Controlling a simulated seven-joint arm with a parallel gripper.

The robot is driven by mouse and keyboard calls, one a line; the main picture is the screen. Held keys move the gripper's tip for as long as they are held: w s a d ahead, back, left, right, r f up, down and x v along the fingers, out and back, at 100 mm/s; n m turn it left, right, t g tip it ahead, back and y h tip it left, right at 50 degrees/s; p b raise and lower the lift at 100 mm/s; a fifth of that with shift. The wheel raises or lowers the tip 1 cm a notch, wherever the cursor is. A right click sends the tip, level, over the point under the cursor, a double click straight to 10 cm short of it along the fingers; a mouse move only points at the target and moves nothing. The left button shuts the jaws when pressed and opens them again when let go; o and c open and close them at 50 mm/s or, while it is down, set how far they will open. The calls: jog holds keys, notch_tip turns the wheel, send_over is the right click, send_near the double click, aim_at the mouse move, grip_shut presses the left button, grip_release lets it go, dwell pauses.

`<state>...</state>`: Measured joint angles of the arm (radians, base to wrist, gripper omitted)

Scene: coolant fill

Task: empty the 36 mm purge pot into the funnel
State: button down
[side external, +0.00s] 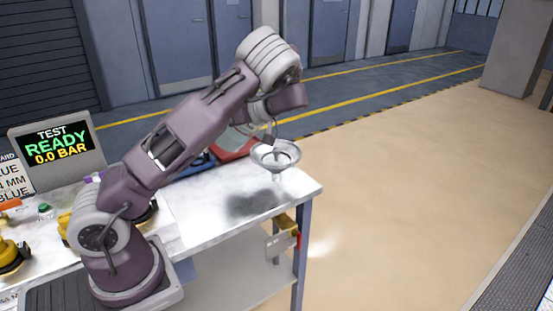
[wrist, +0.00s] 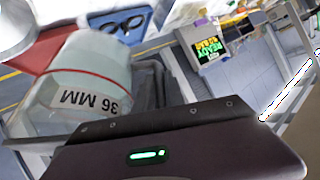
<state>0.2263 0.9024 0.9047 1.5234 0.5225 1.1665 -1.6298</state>
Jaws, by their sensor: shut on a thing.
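The purge pot (wrist: 90,75) is a pale, translucent pot with a red line and a "36 MM" label in the wrist view. My gripper (wrist: 150,95) is shut on the pot. In the side view my gripper (side external: 268,138) is right above the funnel (side external: 275,156), a grey metal bowl over the bench corner. A grey metal rim, likely the funnel (wrist: 15,28), shows at the wrist view's upper left. The pot's mouth and contents are hidden.
The test display (side external: 58,143) reads READY, 0.0 BAR. A red tray (side external: 236,147) and a blue tray (side external: 195,165) lie behind my arm. The white bench top (side external: 225,190) has a dark shadow and is clear near the front right corner.

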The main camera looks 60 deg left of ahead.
jog(key=shift+w+d+r+y, duration=0.1)
jog(key=shift+d+y, duration=0.05)
jog(key=shift+y, duration=0.15)
jog(key=shift+w+d+f+g+y+b, duration=0.1)
jog(key=shift+d+f+g+y+b, duration=0.05)
jog(key=shift+f+g+y+b, duration=0.2)
jog(key=shift+w+d+f+g+y+b, duration=0.1)
jog(key=shift+f+g+y, duration=0.2)
jog(key=shift+g, duration=0.15)
dwell(0.4)
jog(key=shift+w+d+r+g+y+b, duration=0.2)
jog(key=shift+r+g+y+b, duration=0.1)
jog(key=shift+r+y, duration=0.1)
jog(key=shift+w+d+r+g+y+b, duration=0.1)
jog(key=shift+w+r+g+y+b, duration=0.05)
jog(key=shift+r+g+y+b, duration=0.15)
dwell(0.7)
jog(key=shift+w+d+m+g+y, duration=0.3)
jog(key=shift+w+d+y, duration=0.1)
jog(key=shift+y, duration=0.25)
dwell(1.0)
jog(key=shift+w+d+f+g+y+p, duration=0.25)
jog(key=shift+w+d+g+y+p, duration=0.15)
jog(key=shift+p, duration=0.45)
jog(key=shift+w+d+f+g+y+p, duration=0.25)
jog(key=shift+w+d+p, duration=0.25)
jog(key=shift+p, duration=0.35)
jog(key=shift+w+d+r+m+g+y+p, duration=0.4)
jog(key=shift+y+p, duration=0.25)
jog(key=shift+p, duration=1.2)
